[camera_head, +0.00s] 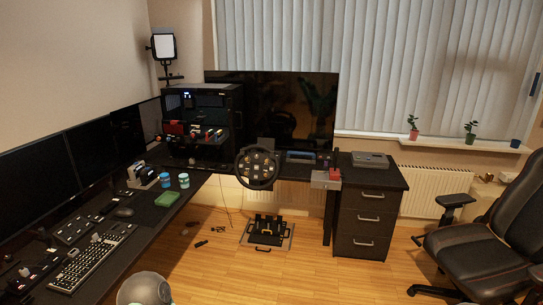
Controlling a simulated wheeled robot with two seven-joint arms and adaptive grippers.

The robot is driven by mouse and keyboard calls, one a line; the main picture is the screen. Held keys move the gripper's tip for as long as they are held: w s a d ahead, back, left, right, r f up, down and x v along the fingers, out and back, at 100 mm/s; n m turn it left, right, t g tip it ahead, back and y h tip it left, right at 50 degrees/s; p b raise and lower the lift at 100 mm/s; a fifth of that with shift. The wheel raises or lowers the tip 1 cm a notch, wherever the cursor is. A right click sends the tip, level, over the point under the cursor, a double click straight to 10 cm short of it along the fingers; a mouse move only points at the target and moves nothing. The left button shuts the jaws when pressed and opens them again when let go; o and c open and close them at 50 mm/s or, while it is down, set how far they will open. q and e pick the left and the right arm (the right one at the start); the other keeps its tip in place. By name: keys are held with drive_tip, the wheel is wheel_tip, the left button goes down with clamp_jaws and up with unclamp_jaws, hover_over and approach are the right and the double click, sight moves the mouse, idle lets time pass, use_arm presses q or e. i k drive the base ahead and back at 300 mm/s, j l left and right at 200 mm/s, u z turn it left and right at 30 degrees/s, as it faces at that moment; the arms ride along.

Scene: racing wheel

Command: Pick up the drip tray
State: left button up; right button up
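I cannot pick out the drip tray with certainty at this size. A flat grey tray-like item (370,160) lies on top of the dark drawer cabinet. A small green tray-like item (168,198) lies on the left desk. Neither gripper is in view. A rounded grey-white part at the bottom left edge looks like a piece of my own arm.
The left desk holds a keyboard (92,258), mouse (123,212) and blue-lidded cups (184,180). A steering wheel (257,167) stands at the desk's corner, with pedals (267,230) on the floor below. An office chair (495,230) stands right. Central wooden floor is mostly clear.

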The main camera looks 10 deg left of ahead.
sight(167, 199)
drive_tip(key=i+u, duration=0.35)
drive_tip(key=i, duration=0.15)
drive_tip(key=i+u, duration=0.4)
drive_tip(key=i+l+u, duration=0.35)
drive_tip(key=i, duration=0.15)
drive_tip(key=i+l+u, duration=0.35)
drive_tip(key=i+j, duration=0.05)
drive_tip(key=i, duration=0.05)
